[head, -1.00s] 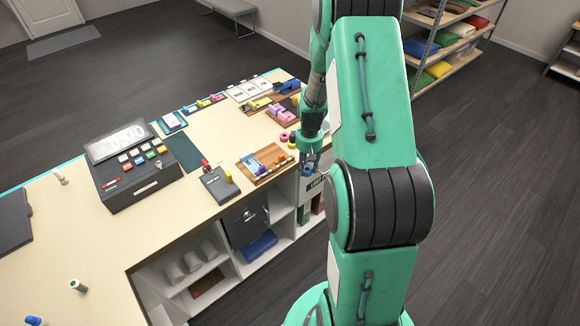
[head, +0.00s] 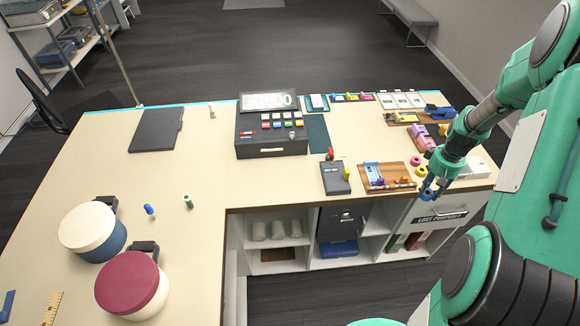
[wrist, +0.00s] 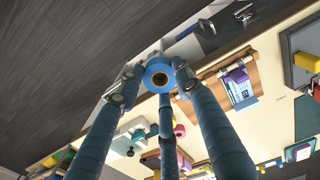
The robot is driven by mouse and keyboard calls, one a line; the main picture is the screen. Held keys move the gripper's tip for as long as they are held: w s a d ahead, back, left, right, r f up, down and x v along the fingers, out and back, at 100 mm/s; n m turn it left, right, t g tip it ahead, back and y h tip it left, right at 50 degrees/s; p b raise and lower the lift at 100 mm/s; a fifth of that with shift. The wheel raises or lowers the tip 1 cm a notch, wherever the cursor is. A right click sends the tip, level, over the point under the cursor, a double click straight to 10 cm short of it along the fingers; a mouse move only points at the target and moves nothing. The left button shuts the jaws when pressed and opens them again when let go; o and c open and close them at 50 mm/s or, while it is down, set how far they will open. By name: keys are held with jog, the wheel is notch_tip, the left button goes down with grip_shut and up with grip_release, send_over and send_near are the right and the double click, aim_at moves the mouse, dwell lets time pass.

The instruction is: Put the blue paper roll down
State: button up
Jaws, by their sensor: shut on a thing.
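The blue paper roll (wrist: 158,76) is held between the fingertips of my gripper (wrist: 155,84), its round end with the dark core hole facing the wrist camera. In the head view my gripper (head: 430,188) is low at the counter's front edge, just right of the wooden tray. The roll (head: 427,193) shows there as a small blue shape. I cannot tell whether it touches the counter (head: 200,135). A pink roll (head: 416,161) and a yellow roll (head: 422,171) stand on the counter just behind my gripper.
The wooden tray (head: 372,187) holds a blue-and-purple item. A dark box (head: 335,178) and a cash register (head: 271,145) are farther left. A white block (head: 473,168) is right of my gripper. Open counter lies at left centre, around two small upright pieces.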

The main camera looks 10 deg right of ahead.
jog(key=w+a+n, duration=0.2)
jog(key=w+a, duration=0.4)
jog(key=a, duration=0.6)
jog(key=w+a+n, duration=0.3)
jog(key=w+a, duration=0.2)
jog(key=a, duration=0.7)
jog(key=w+a+n, duration=0.2)
jog(key=w+a, duration=0.4)
jog(key=a, duration=0.6)
jog(key=s+a+n+p, duration=0.1)
jog(key=s+a+n, duration=0.25)
jog(key=a, duration=1.55)
jog(key=s+a+n, duration=0.2)
jog(key=a+n, duration=0.2)
jog(key=a, duration=1.5)
jog(key=shift+s+f, duration=0.15)
jog(key=shift+f, duration=2.5)
jog(key=shift+a, duration=0.1)
